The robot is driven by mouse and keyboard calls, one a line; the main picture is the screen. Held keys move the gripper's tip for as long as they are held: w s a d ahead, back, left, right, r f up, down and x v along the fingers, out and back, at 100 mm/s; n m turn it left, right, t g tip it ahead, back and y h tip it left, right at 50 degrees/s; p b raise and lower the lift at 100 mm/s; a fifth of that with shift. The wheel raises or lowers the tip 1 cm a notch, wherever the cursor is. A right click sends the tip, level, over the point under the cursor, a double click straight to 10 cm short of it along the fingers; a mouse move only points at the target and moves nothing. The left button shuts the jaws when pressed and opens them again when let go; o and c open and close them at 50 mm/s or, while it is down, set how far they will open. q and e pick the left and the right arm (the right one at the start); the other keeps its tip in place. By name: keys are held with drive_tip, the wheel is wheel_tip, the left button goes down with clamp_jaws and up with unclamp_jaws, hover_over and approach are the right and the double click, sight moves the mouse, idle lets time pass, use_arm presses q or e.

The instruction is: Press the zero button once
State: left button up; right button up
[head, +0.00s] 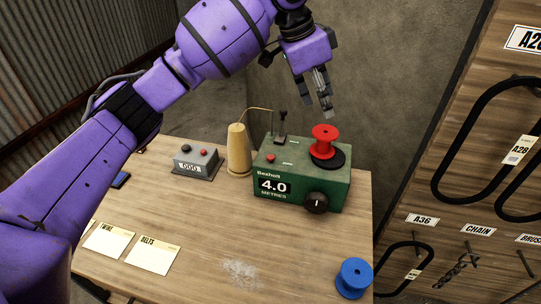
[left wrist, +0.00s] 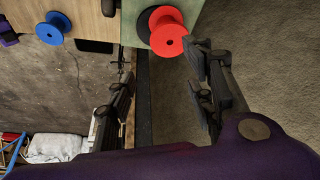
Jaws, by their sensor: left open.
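A green box (head: 318,179) with a display reading 4.0 METRES stands at the table's back right. It has a small red button (head: 270,158), a black knob (head: 316,203) and a red spool (head: 324,142) on a black disc. A grey counter box (head: 196,163) to its left has a black button (head: 186,148) and a red button (head: 204,153). I cannot read which button is the zero button. My left gripper (head: 323,93) is open and empty, above and behind the red spool. The left wrist view shows its spread fingers (left wrist: 160,65). My right gripper is not in view.
A cone of twine (head: 238,150) stands between the boxes, its strand running to a black guide (head: 281,125). A blue spool (head: 353,278) and labelled cards (head: 153,254) lie on the wooden table (head: 200,225). A pegboard (head: 460,150) with belts rises at right.

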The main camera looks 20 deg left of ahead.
use_arm(q)
clamp_jaws()
idle(1.3)
